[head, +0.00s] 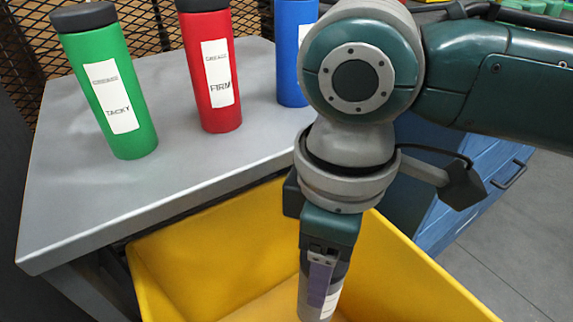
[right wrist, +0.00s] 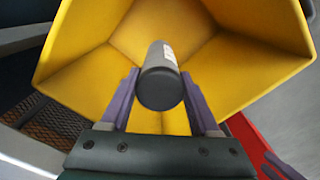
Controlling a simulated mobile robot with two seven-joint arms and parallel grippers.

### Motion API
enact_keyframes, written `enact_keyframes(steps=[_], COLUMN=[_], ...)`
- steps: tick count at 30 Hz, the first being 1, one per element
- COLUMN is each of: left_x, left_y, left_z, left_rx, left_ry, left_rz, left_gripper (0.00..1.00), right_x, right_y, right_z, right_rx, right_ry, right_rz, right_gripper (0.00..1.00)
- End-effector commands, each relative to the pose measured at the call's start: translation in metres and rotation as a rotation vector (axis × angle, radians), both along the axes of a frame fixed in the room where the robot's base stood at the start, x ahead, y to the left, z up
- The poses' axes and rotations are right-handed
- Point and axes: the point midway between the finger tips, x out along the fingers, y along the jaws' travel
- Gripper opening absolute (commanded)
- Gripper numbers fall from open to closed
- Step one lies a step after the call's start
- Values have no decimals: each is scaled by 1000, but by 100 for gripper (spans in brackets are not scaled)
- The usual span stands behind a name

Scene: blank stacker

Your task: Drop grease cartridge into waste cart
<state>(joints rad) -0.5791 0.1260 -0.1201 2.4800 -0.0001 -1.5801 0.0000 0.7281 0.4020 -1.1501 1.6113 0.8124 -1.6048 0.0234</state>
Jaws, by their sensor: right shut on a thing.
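My right gripper (head: 320,284) is shut on a dark grey grease cartridge (head: 307,298) with a white label. It holds the cartridge roughly upright over the yellow waste cart (head: 205,268). In the right wrist view the cartridge (right wrist: 160,88) sits between the two purple fingers, its dark end facing the camera. The cart (right wrist: 250,70) opens around it there, and its visible floor is empty. The cartridge's lower end is cut off in the head view. My left gripper is not in the head view; a purple piece like its fingers shows at the right wrist view's lower right corner.
A grey table (head: 185,180) beside the cart carries green (head: 110,80), red (head: 210,70) and blue (head: 292,50) cartridges with dark caps. Black mesh stands behind. A blue drawer cabinet (head: 470,205) is at the right, with open floor (head: 510,250) in front.

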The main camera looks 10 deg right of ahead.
Motion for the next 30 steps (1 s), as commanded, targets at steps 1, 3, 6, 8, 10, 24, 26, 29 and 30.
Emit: enact_keyframes(steps=[1,3,6,8,10,24,26,29,30], left_x=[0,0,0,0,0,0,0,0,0], left_y=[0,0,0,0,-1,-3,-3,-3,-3], left_z=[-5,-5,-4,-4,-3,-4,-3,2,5], left_rx=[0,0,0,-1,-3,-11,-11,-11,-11], left_ry=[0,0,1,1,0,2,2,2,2], left_rz=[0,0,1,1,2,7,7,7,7], left_gripper=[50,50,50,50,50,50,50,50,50], right_x=[0,0,0,0,0,0,0,0,0], right_y=[0,0,0,0,0,0,0,1,1], right_z=[-4,-3,-2,-2,-2,-2,-1,7,13], right_rx=[0,0,1,1,1,1,1,3,3], right_ry=[-1,-1,-1,-1,-1,1,0,-2,-2], right_rz=[0,0,0,0,-1,0,0,0,-1], right_gripper=[0,0,0,0,66,97,97,97,97])
